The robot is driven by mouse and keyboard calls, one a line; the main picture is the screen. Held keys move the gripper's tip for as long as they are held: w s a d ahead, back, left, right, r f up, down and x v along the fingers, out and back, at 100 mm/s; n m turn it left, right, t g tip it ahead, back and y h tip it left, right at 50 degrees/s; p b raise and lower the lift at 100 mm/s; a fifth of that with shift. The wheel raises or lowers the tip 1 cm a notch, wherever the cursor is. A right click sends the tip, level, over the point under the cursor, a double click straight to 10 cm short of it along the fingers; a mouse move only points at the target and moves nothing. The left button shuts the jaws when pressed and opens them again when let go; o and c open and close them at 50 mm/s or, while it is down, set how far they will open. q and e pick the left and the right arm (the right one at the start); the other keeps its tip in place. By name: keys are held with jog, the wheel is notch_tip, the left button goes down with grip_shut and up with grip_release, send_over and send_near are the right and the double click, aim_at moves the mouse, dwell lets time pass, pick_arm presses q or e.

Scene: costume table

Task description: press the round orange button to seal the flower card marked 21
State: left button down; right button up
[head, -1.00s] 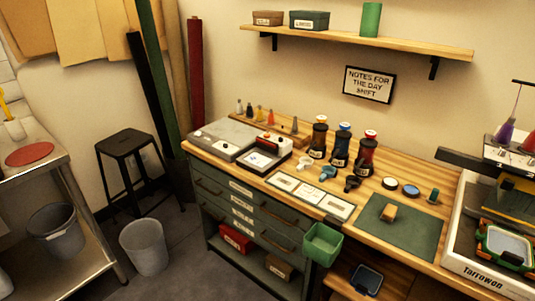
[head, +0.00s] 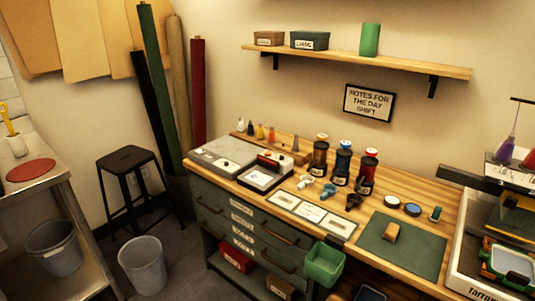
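A dark press-like device (head: 264,173) with a white top plate sits on the left half of the wooden workbench, beside a flat grey machine (head: 223,154). A small pale card (head: 259,175) appears to lie on its plate, and a red-orange part shows at its back edge. I cannot make out a round orange button. Several white cards lie in a row in front, among them a middle card (head: 312,213); their markings are too small to read, so I cannot tell which is 21. Neither of my grippers is in view.
A green mat (head: 403,243) and a green bin (head: 324,263) are further right. A black stool (head: 128,160) and a grey bucket (head: 143,264) stand on the floor at left.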

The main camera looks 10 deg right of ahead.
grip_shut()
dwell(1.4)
